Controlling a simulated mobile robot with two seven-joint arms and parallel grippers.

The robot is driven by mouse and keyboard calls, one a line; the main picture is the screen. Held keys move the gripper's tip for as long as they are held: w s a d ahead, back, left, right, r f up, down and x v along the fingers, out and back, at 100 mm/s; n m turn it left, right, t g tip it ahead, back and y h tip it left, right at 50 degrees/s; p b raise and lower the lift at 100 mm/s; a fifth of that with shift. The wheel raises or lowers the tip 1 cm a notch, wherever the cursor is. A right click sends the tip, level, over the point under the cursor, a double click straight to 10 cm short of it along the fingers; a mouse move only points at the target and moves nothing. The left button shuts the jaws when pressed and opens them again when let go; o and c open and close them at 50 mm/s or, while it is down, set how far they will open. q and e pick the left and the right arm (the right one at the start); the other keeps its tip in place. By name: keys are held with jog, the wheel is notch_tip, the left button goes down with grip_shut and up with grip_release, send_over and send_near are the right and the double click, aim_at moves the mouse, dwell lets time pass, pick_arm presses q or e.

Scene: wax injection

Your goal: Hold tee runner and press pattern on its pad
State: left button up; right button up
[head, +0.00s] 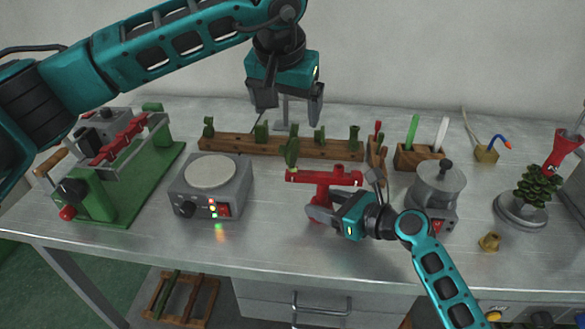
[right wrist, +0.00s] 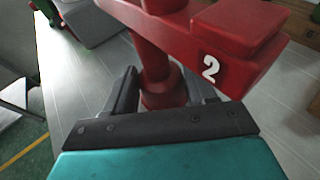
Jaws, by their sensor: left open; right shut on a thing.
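The red tee runner (head: 325,179) stands upright on the table, its crossbar level. My right gripper (head: 316,212) is shut on its stem, low down. The right wrist view shows the stem (right wrist: 158,65) between the fingers and a raised square pad beside a white "2". A green pattern (head: 291,153) appears to stand on the crossbar's left end; whether it is joined there I cannot tell. My left gripper (head: 290,108) is open and empty, above and behind that pattern. A wooden rack (head: 230,143) behind holds several green patterns.
A grey hotplate unit (head: 211,188) with lit lamps stands left of the runner. A grey pot (head: 439,185) stands to the right. A green-based press (head: 120,195) is at far left. A small tree of green patterns (head: 540,187) is at right. The table front is mostly clear.

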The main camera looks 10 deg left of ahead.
jog(key=shift+f, duration=0.1)
jog(key=o, duration=0.9)
